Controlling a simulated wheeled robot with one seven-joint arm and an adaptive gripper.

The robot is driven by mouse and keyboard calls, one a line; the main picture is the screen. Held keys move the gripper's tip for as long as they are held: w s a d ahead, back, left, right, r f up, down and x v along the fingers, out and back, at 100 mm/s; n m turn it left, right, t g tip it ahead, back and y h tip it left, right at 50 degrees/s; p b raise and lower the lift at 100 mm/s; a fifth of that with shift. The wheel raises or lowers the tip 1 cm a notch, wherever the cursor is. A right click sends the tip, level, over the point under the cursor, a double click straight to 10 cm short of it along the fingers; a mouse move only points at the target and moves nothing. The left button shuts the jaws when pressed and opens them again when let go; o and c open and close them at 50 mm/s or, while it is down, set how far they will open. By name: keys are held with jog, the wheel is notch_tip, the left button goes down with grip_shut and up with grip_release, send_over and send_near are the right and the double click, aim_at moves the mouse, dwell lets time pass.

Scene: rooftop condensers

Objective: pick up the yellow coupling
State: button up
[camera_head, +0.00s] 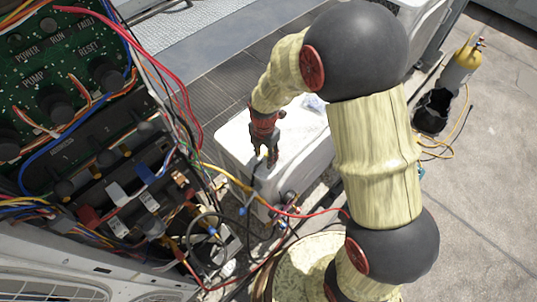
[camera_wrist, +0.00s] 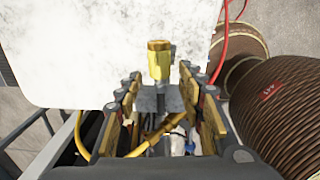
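The yellow coupling (camera_wrist: 159,60) shows in the wrist view as a small upright-looking piece with a darker golden end. It lies in line with the gap of my gripper (camera_wrist: 160,92), just beyond the fingertips, against the white top of a unit. The two fingers stand apart on either side, so my gripper is open. I cannot tell any contact between fingers and coupling. In the head view my gripper (camera_head: 266,158) points down over the near end of the white unit (camera_head: 312,150). I cannot make out the coupling clearly there.
Red and yellow hoses (camera_head: 232,178) run close below my gripper. An open panel with a green board (camera_head: 70,45) and many wires stands at the left. A ribbed brown cylinder (camera_wrist: 285,115) is at the right in the wrist view.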

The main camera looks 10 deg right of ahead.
aim_at(265, 157)
grip_shut()
dwell(0.3)
dwell(0.4)
jog(key=shift+r+p, duration=0.35)
jog(key=shift+r, duration=0.3)
notch_tip(265, 157, up, 2)
jog(key=shift+r+p, duration=0.2)
jog(key=shift+p, duration=0.35)
jog(key=s+d+r+p, duration=0.4)
jog(key=s+d+r, duration=0.3)
jog(key=s+r, duration=0.2)
jog(key=shift+s+d+r, duration=0.15)
jog(key=shift+s+d, duration=0.15)
jog(key=shift+s, duration=1.1)
